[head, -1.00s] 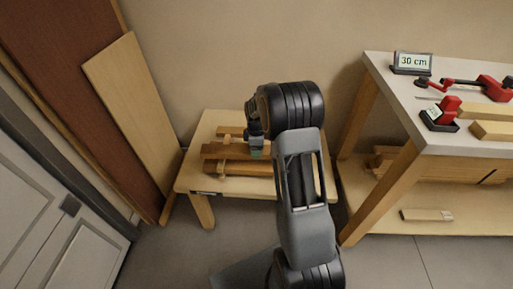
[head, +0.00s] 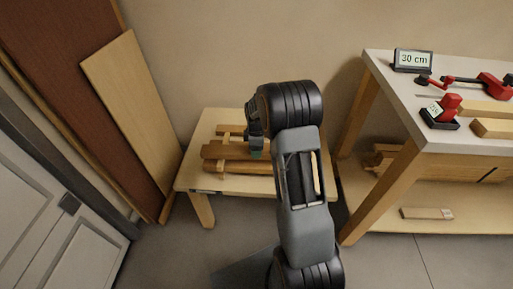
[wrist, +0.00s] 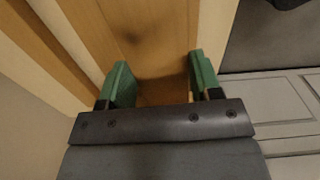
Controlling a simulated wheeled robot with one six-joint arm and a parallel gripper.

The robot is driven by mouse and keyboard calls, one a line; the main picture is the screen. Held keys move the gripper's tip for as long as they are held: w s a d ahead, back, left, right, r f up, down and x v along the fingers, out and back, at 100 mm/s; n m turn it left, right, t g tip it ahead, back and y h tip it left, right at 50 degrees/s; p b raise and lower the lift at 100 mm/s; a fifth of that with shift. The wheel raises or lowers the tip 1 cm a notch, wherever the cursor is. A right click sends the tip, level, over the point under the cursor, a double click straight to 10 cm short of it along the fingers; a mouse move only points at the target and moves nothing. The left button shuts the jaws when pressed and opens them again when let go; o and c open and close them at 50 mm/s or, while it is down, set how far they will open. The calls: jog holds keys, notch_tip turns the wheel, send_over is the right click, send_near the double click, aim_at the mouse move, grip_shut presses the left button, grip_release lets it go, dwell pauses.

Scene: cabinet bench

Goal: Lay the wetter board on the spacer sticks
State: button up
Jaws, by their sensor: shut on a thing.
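A brown board (head: 222,152) lies across the low wooden table's stack, level with my gripper (head: 257,153). In the wrist view my gripper (wrist: 162,80) has its two green fingers on either side of a brown board (wrist: 145,45) with a dark knot, and is shut on it. A pale spacer stick (head: 221,166) runs crosswise by the board's front edge. Another brown board (head: 240,168) lies in front, and one more (head: 229,130) at the back. My arm hides the right ends. I cannot tell whether the held board touches the sticks, or which board is wetter.
The low table (head: 200,183) has bare top at its left and front. A tall pale panel (head: 130,105) leans at the left by a door.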

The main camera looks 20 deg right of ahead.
jog(key=o, duration=1)
jog(key=shift+c, duration=0.6)
jog(key=shift+r, duration=0.15)
notch_tip(320, 180, up, 10)
jog(key=p, duration=0.7)
jog(key=shift+p, duration=0.3)
